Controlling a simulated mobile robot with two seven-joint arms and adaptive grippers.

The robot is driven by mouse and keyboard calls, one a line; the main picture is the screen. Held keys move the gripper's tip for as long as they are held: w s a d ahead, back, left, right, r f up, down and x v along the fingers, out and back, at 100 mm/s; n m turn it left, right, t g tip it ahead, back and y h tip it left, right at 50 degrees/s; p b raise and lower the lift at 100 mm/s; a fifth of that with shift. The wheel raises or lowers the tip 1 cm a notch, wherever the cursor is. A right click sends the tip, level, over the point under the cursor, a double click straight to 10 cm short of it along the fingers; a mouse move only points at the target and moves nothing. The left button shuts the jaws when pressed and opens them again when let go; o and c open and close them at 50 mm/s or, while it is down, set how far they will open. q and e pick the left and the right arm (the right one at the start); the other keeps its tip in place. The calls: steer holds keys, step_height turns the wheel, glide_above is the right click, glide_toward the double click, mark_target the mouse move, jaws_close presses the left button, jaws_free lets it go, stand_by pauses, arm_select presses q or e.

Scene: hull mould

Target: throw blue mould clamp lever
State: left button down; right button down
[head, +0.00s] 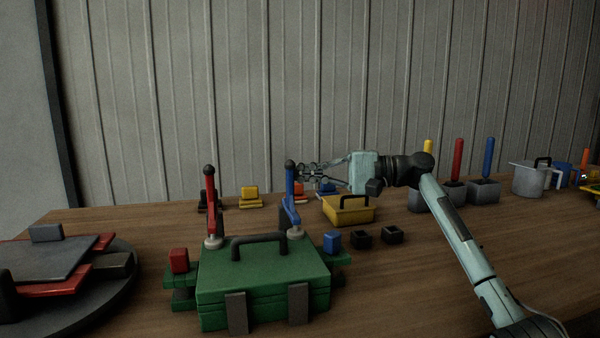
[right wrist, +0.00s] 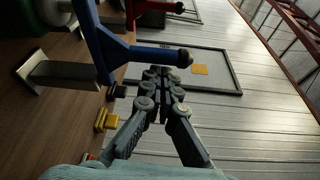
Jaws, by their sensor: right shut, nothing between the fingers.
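The blue clamp lever (head: 292,193) stands upright with a dark knob on top, at the back right corner of the green mould (head: 262,280). The matching red lever (head: 210,205) stands upright at the back left corner. My right gripper (head: 302,172) is shut and empty, its tips beside the upper part of the blue lever, on its right. In the right wrist view the gripper tips (right wrist: 160,73) lie close alongside the blue lever's shaft (right wrist: 150,53), near its knob; I cannot tell whether they touch. My left gripper is not in view.
A yellow toolbox (head: 348,211) stands just right of the lever, under my right arm. Small clamps with coloured blocks (head: 249,193) line the back. A dark round turntable (head: 115,285) is at the left. Grey holders and a pot (head: 528,179) stand at the right.

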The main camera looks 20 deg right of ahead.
steer(key=shift+s, duration=0.1)
stand_by(0.5)
steer(key=v, duration=1.2)
